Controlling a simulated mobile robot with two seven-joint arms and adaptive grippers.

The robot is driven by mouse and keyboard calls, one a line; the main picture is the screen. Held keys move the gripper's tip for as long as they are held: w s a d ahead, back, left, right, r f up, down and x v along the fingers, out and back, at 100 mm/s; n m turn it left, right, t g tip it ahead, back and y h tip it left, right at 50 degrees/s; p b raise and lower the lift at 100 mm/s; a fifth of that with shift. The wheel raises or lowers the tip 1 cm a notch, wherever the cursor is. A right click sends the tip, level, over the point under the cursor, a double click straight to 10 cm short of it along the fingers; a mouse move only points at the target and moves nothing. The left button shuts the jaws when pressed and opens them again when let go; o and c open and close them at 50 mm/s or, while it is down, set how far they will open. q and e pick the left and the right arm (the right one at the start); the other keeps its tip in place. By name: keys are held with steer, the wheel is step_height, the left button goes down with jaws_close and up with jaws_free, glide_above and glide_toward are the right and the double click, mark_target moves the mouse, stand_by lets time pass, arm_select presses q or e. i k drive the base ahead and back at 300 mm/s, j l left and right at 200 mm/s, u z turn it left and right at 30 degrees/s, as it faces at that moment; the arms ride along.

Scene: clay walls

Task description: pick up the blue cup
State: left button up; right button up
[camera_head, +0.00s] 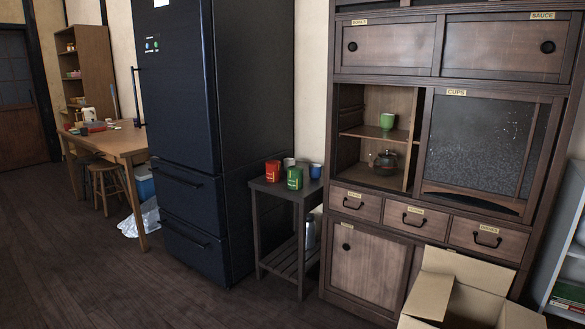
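The blue cup (315,171) is small and stands at the back right of the top of a small dark side table (268,186). Close by on the same top are a red container (272,171), a green container (294,178) and a pale cup (289,162). The green container is in front and to the left of the blue cup. Neither of my grippers shows in the head view.
A dark fridge (180,100) stands left of the side table. A wooden cupboard (365,265) stands to its right, with a green cup (387,121) and a teapot (384,160) inside. An open cardboard box (430,296) is at the front right. The floor (130,285) at left front is clear.

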mark_target(314, 169)
steer(key=i+j+z, duration=0.15)
steer(key=j, duration=0.35)
steer(key=i+j+z, duration=0.15)
steer(key=i+j, duration=0.15)
steer(key=j, duration=0.25)
steer(key=i+j+z, duration=0.15)
steer(key=j, duration=0.4)
steer(key=i+j+z, duration=0.15)
steer(key=j, duration=0.45)
steer(key=i+j+z, duration=0.2)
steer(key=j, duration=0.4)
steer(key=j+z, duration=0.15)
steer(key=j, duration=0.45)
